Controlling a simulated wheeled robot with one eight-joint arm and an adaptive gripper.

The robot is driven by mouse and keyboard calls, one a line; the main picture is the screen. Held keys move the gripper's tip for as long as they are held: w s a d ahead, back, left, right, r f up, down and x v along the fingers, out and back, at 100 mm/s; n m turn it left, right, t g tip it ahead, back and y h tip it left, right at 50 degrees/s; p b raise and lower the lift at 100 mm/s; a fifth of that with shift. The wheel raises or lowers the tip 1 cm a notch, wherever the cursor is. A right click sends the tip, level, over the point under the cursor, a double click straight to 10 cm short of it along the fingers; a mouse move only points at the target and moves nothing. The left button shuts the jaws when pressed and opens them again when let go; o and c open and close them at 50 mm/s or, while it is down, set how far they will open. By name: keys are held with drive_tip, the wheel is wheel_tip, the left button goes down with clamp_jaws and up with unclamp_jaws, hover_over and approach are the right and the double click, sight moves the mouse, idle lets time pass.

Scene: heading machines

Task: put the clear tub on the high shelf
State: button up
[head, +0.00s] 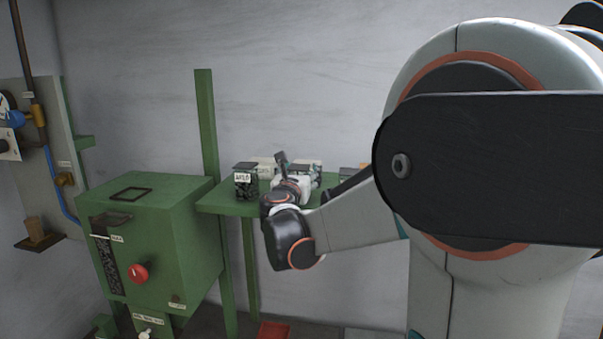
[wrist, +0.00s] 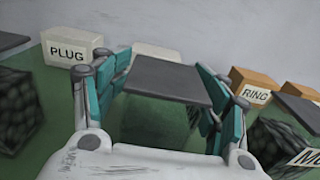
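The clear tub (wrist: 158,118) has a flat dark grey lid (wrist: 165,78) and a see-through greenish body. In the wrist view it stands between the teal fingers of my gripper (wrist: 166,88), over a green surface. The right finger is close against the lid's side. A narrow gap shows beside the left finger, and I cannot tell whether the fingers press on the tub. In the head view my gripper (head: 299,184) is small and partly hidden by my wrist, over the green shelf (head: 228,208). I cannot make out a separate high shelf.
Dark-filled tubs (wrist: 14,110) (wrist: 275,143) stand on both sides. Behind are a white PLUG box (wrist: 72,50), another pale box (wrist: 157,53) and a RING box (wrist: 253,88). A green machine (head: 165,235) with a red knob stands left of the shelf. A tall green post (head: 207,125) rises beside it.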

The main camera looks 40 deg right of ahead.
drive_tip(key=b+v, duration=0.1)
drive_tip(key=v, duration=0.8)
drive_tip(key=shift+s+a+b, duration=0.3)
drive_tip(key=shift+s+a, duration=0.15)
drive_tip(key=shift+s, duration=0.1)
drive_tip(key=s+a+f+m+g+y+b, duration=0.1)
drive_tip(key=s+a+f+m+y+b, duration=0.3)
drive_tip(key=f+b, duration=0.7)
drive_tip(key=s+a+f+m+g+y+b, duration=0.2)
drive_tip(key=s+a+f+m+y+b, duration=0.3)
drive_tip(key=f, duration=1.9)
drive_tip(key=s+a+f+m+g+y+b, duration=0.1)
drive_tip(key=s+a+f+m+y+b, duration=0.3)
drive_tip(key=s+a+f+m+b, duration=0.6)
drive_tip(key=a+f+m+b, duration=0.4)
drive_tip(key=f+m+b, duration=0.2)
drive_tip(key=f+b, duration=0.2)
drive_tip(key=shift+s+a+f+m+g, duration=0.2)
drive_tip(key=shift+s+a+m+g, duration=0.1)
drive_tip(key=shift+s+a+m, duration=0.1)
